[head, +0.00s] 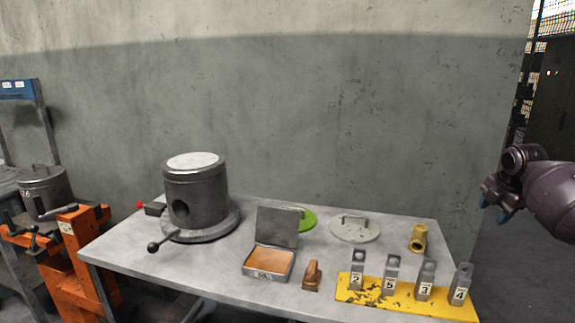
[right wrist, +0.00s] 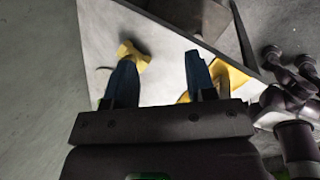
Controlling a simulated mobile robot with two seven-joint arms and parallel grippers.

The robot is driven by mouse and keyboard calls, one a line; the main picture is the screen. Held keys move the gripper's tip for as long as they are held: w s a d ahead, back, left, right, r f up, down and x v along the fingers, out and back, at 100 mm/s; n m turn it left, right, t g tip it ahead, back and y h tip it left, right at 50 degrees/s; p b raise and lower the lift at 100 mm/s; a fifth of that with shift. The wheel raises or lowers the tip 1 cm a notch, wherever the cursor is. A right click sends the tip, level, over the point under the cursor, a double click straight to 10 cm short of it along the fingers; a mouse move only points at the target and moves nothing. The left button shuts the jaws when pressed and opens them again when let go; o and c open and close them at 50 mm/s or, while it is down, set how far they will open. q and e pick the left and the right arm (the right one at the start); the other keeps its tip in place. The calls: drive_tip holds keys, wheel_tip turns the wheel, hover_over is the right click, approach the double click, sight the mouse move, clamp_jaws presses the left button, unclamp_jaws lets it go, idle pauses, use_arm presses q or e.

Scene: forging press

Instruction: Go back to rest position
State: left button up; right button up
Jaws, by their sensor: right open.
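My right gripper (head: 498,204) is at the right side of the head view, beyond the right end of the table. In the right wrist view its two blue fingers (right wrist: 160,85) stand apart with nothing between them. The table (head: 240,285) top and yellow objects on it show past the fingers in that view. My left gripper is not in the head view.
On the table stand a grey cylinder press (head: 195,190), an open box (head: 270,262), a brown block (head: 312,276), a green disc (head: 308,219), a grey lidded disc (head: 355,229), a yellow fitting (head: 418,238) and a yellow rack (head: 400,302) with numbered blocks. Orange equipment (head: 75,250) stands left.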

drive_tip(key=s+d+f+m+t+h, duration=0.1)
drive_tip(key=s+f+m+h, duration=0.15)
drive_tip(key=s+f, duration=0.75)
drive_tip(key=s+d+f+m+t+h, duration=0.15)
drive_tip(key=s+f+m, duration=0.35)
drive_tip(key=f, duration=0.9)
drive_tip(key=s+a+f+t+y, duration=0.2)
drive_tip(key=s+f, duration=0.2)
drive_tip(key=s, duration=0.7)
drive_tip(key=s+a+m+t+y, duration=0.1)
drive_tip(key=s+a+m+y, duration=0.1)
drive_tip(key=s+a, duration=0.5)
drive_tip(key=s+a+m+y, duration=0.1)
drive_tip(key=s+a, duration=0.1)
drive_tip(key=s, duration=0.9)
drive_tip(key=a+f+m+t, duration=0.1)
drive_tip(key=a+m, duration=0.3)
drive_tip(key=a, duration=0.5)
drive_tip(key=a+f+m, duration=0.4)
drive_tip(key=a+m, duration=0.1)
drive_tip(key=a, duration=0.4)
drive_tip(key=shift+w+t, duration=0.35)
drive_tip(key=shift+w, duration=0.05)
